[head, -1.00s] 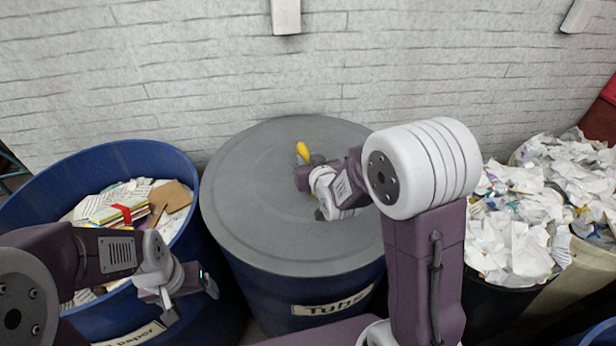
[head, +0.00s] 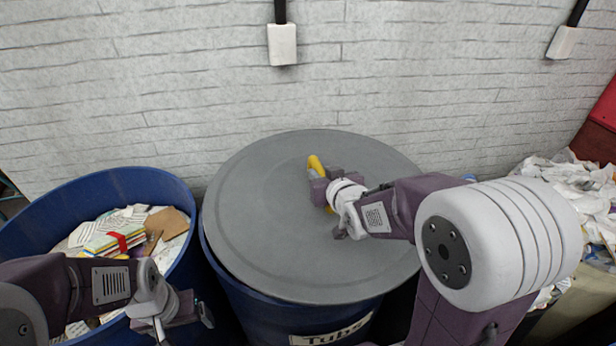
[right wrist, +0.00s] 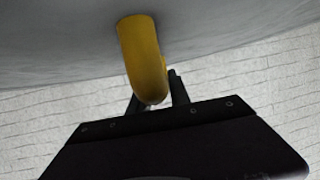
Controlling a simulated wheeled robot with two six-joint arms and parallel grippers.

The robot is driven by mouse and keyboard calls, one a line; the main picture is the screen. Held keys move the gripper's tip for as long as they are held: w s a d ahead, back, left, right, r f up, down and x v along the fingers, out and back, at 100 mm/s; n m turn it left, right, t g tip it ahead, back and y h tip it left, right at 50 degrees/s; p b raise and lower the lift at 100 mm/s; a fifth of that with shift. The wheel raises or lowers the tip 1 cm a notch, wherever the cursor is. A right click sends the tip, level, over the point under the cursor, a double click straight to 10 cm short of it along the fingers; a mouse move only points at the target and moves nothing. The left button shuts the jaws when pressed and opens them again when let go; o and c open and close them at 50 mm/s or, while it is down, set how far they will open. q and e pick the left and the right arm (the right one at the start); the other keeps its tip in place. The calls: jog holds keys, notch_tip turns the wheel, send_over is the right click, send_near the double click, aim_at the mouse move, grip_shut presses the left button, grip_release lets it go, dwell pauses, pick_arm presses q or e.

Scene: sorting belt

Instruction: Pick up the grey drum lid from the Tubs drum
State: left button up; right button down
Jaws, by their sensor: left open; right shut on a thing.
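The grey drum lid (head: 265,215) is a wide round disc with a yellow handle (head: 316,165) on top. My right gripper (head: 325,192) is shut on the yellow handle. In the right wrist view the handle (right wrist: 142,60) runs from the lid's grey surface (right wrist: 60,40) down between my dark fingers (right wrist: 156,98). The lid appears raised a little off the blue Tubs drum (head: 255,308), its right side reaching out past the drum wall. The drum's label is partly cut off below, and its inside is hidden by the lid.
A blue drum (head: 22,215) with paper and card stands on the left. White crumpled paper (head: 560,178) fills containers on the right, partly hidden by my right arm. A white brick wall (head: 200,80) closes off the back, with white boxes on it.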

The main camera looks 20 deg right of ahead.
jog(key=s+d+r+p, duration=0.1)
jog(key=s+d+r, duration=0.2)
jog(key=shift+s+d+r, duration=0.3)
jog(key=shift+d+r, duration=0.05)
jog(key=shift+s+d+r+p, duration=0.3)
jog(key=shift+s+d+r, duration=0.05)
jog(key=shift+s+d, duration=0.25)
